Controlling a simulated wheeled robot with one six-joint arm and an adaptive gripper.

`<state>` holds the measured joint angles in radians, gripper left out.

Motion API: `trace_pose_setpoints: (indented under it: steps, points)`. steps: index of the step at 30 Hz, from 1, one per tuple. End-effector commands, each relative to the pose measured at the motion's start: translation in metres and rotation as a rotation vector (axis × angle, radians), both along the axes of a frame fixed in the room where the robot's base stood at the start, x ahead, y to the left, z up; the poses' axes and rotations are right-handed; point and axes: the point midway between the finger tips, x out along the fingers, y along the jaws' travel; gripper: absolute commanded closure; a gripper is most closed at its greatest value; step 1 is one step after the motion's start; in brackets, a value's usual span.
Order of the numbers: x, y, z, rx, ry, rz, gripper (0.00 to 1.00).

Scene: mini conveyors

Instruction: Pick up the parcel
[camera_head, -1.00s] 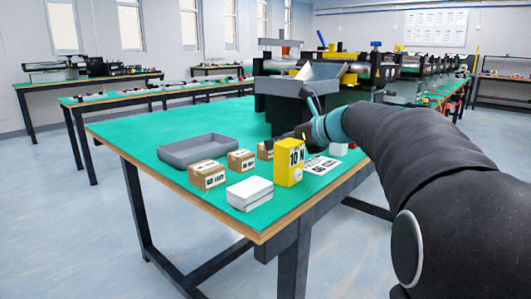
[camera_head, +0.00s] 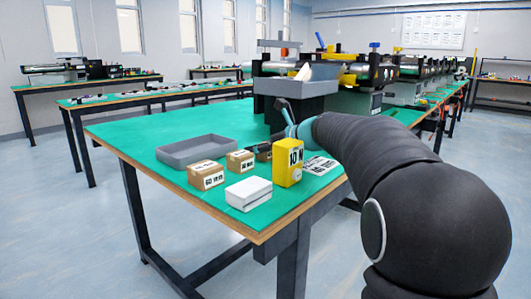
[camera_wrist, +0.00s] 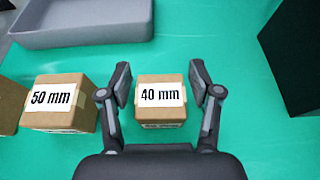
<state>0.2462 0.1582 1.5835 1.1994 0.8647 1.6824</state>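Three brown cardboard parcels stand in a row on the green table. The parcel labelled 40 mm (camera_wrist: 161,101) is in the middle of the wrist view, between the two fingers of my gripper (camera_wrist: 160,83). My gripper is open, with a gap visible on each side of the parcel. The parcel labelled 50 mm (camera_wrist: 58,104) is just left of the left finger; it also shows in the head view (camera_head: 240,162). The 60 mm parcel (camera_head: 206,175) is nearest the front. In the head view my gripper partly hides the 40 mm parcel.
A shallow grey tray (camera_head: 197,152) lies behind the parcels. A yellow block marked 10 N (camera_head: 288,168) and a white box (camera_head: 249,194) stand near the front edge.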

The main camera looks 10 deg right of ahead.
Motion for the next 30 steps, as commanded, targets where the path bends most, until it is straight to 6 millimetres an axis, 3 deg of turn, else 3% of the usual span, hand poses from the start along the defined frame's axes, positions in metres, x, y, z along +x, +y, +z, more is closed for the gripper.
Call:
trace_pose_setpoints:
  steps: [1, 6, 17, 26, 30]
  points:
    - [0.0, 0.0, 0.0, 0.0, 0.0, 0.0, 0.57]
    - [0.0, 0.0, 0.0, 0.0, 0.0, 0.0, 0.96]
    - [0.0, 0.0, 0.005, -0.001, -0.001, -0.001, 0.97]
    - [0.0, 0.0, 0.044, -0.001, -0.003, 0.001, 0.97]
    - [-0.011, -0.027, 0.059, -0.001, -0.002, -0.006, 0.97]
